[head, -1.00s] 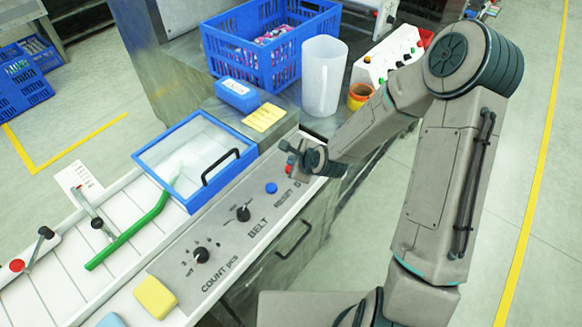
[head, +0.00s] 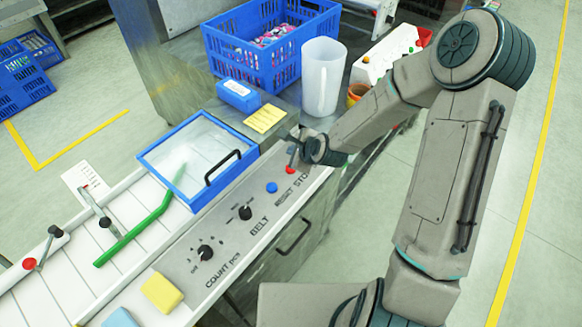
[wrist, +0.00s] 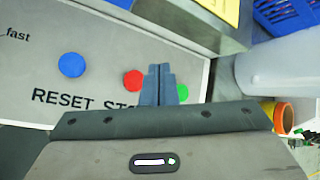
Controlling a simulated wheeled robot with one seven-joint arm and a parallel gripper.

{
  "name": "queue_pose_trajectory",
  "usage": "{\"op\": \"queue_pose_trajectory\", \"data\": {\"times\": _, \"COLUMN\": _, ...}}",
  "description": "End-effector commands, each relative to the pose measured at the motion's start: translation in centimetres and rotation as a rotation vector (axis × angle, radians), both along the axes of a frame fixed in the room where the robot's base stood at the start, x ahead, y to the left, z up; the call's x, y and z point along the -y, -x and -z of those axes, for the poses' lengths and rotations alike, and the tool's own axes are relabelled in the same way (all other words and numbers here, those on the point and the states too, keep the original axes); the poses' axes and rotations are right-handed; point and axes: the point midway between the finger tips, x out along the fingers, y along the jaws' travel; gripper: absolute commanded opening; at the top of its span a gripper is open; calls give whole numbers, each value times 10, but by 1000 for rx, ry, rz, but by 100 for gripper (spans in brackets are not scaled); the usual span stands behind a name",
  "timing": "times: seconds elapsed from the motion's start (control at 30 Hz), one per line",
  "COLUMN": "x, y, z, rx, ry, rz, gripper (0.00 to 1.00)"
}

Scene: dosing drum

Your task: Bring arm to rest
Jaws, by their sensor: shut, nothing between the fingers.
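My gripper (head: 293,150) is shut and empty. In the head view it hangs over the far right end of the grey control panel (head: 222,232), near the red button (head: 291,170). In the wrist view its closed fingers (wrist: 158,85) stand between the red button (wrist: 133,80) and a green button (wrist: 183,92), which the fingers partly cover. I cannot tell whether the fingers touch the panel. A blue button (head: 272,187) lies to the left, above the RESET label. My arm reaches in from the right side of the head view.
A blue crate (head: 270,45) holds small packs. A blue-framed clear lid (head: 197,160) covers the belt. The floor at right is open.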

Motion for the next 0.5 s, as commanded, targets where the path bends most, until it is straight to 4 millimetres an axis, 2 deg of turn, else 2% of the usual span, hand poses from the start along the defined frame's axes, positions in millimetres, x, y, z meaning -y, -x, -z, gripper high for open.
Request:
{"op": "queue_pose_trajectory", "data": {"times": 0.37, "x": 1, "y": 0, "z": -1, "rx": 2, "ry": 8, "rz": -6, "gripper": 0}}
{"op": "queue_pose_trajectory", "data": {"times": 0.5, "x": 8, "y": 5, "z": -8, "rx": 19, "ry": 99, "rz": -78, "gripper": 0}}
